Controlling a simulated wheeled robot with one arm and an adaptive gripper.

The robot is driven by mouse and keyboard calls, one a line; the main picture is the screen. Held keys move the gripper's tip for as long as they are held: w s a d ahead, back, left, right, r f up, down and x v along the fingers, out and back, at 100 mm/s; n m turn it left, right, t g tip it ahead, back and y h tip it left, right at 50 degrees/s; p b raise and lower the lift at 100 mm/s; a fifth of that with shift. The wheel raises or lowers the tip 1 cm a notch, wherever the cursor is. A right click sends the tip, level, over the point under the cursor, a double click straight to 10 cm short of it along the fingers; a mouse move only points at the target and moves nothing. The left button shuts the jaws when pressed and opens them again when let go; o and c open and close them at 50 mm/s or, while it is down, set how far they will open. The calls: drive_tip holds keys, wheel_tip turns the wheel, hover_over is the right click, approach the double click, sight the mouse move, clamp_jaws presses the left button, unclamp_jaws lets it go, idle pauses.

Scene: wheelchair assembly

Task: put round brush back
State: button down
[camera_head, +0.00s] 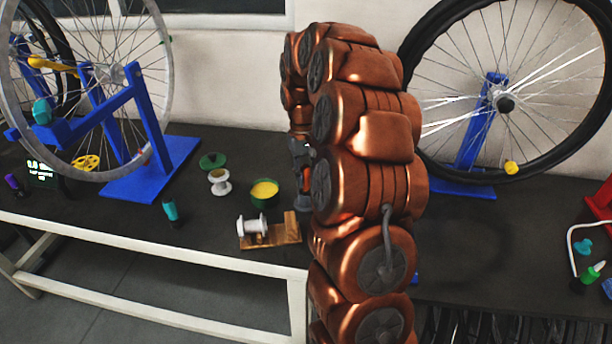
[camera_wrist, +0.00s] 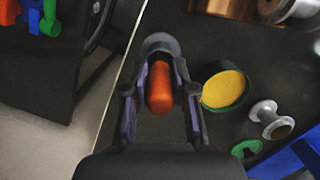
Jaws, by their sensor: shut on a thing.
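The round brush, with an orange handle (camera_wrist: 160,90) and a dark grey round end (camera_wrist: 160,44), is between the fingers of my gripper (camera_wrist: 157,78) in the wrist view. My gripper is shut on the handle. In the head view my gripper (camera_head: 302,165) is partly hidden behind my copper arm, above the dark bench; a bit of the orange handle (camera_head: 305,187) shows. A green pot with yellow content (camera_head: 264,192) stands just left of it; it also shows in the wrist view (camera_wrist: 224,90). Whether the brush touches the bench cannot be told.
A wooden holder (camera_head: 285,231) with a white spool stands in front of the pot. Another spool (camera_head: 220,181) and a green lid (camera_head: 212,160) lie behind. A teal bottle (camera_head: 170,210) stands front left.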

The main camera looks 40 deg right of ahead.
drive_tip(key=shift+f, duration=0.2)
drive_tip(key=c, duration=0.8)
unclamp_jaws()
drive_tip(key=shift+c, duration=0.2)
drive_tip(key=r, duration=0.3)
drive_tip(key=w+r, duration=0.1)
drive_tip(key=r, duration=0.6)
drive_tip(key=shift+w+d+r, duration=0.3)
drive_tip(key=shift+w+d, duration=0.1)
drive_tip(key=shift+r, duration=0.55)
drive_tip(key=shift+a, duration=0.1)
